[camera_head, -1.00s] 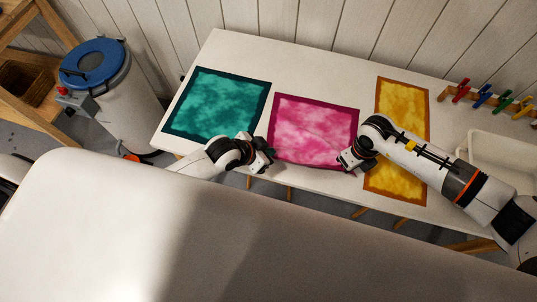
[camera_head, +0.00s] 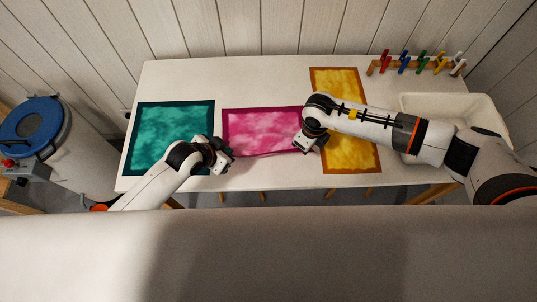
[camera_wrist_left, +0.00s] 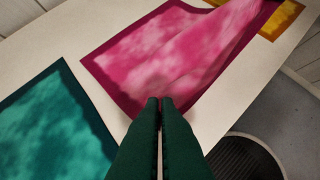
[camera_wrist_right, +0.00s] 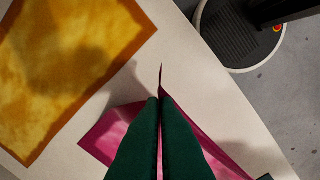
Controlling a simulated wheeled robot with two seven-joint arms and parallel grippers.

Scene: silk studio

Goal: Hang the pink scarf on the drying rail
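The pink scarf (camera_head: 262,128), with a dark magenta border, lies on the white table between the teal and yellow cloths. My left gripper (camera_head: 224,159) is at its near left corner. In the left wrist view its green fingers (camera_wrist_left: 160,101) are closed together on the scarf's border (camera_wrist_left: 180,97). My right gripper (camera_head: 300,145) is at the near right corner. In the right wrist view its fingers (camera_wrist_right: 160,97) are shut on the scarf, and a pink tip (camera_wrist_right: 160,77) pokes out between them. The near edge looks slightly raised. I see no drying rail.
The teal cloth (camera_head: 165,125) lies to the left and the yellow cloth (camera_head: 345,85) to the right, partly under my right arm. A rack of coloured pegs (camera_head: 421,64) and a white tub (camera_head: 480,101) are at the right. A blue-lidded barrel (camera_head: 35,130) stands left of the table (camera_head: 260,78).

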